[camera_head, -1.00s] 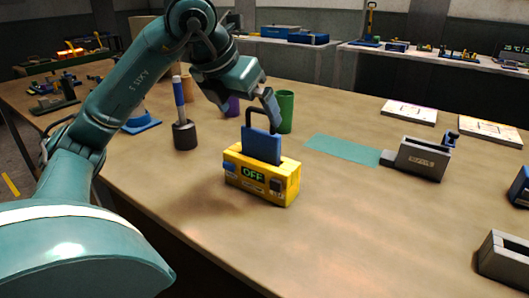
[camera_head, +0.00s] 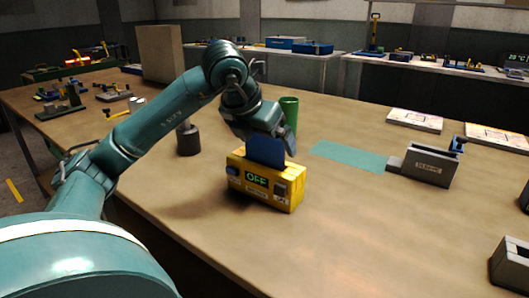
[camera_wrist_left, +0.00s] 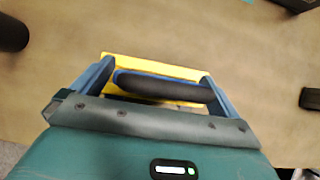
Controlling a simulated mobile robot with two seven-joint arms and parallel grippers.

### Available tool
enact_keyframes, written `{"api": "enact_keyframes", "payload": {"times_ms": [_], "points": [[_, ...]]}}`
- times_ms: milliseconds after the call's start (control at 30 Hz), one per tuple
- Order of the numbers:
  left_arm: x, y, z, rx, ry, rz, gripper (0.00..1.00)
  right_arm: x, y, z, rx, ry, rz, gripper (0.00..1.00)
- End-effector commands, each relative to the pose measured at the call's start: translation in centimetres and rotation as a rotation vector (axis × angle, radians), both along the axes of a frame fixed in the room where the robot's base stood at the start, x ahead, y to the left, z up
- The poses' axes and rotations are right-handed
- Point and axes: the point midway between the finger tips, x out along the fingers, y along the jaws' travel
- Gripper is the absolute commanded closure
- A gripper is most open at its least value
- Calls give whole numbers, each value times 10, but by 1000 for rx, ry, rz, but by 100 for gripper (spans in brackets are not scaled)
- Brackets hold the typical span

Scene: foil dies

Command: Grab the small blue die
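A blue die (camera_head: 265,151) with a dark handle (camera_wrist_left: 165,89) stands upright in the yellow heater (camera_head: 262,187), whose display reads OFF. In the head view my left gripper (camera_head: 272,135) is low over the die and hides its handle. In the left wrist view its two blue fingers (camera_wrist_left: 157,86) are apart, one near each end of the handle, with the yellow heater below. I cannot tell whether they touch the handle. Another small blue piece (camera_head: 457,145) is at the grey holder (camera_head: 428,166) on the right. My right gripper is not in view.
A green cup (camera_head: 289,112) stands close behind the heater. A teal mat (camera_head: 347,156) lies to the right. Another grey holder (camera_head: 511,267) is at the right edge. The table in front of the heater is clear.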

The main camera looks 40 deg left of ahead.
Motion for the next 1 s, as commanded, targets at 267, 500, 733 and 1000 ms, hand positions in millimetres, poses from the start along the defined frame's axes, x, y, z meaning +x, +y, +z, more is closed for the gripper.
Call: {"api": "enact_keyframes", "payload": {"times_ms": [267,500,733,1000], "points": [[0,0,0,0,0,0,23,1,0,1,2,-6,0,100],[0,0,1,-1,0,1,43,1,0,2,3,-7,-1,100],[0,0,2,-1,-4,0,50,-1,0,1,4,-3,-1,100],[0,0,14,-2,-7,1,50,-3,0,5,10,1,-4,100]]}}
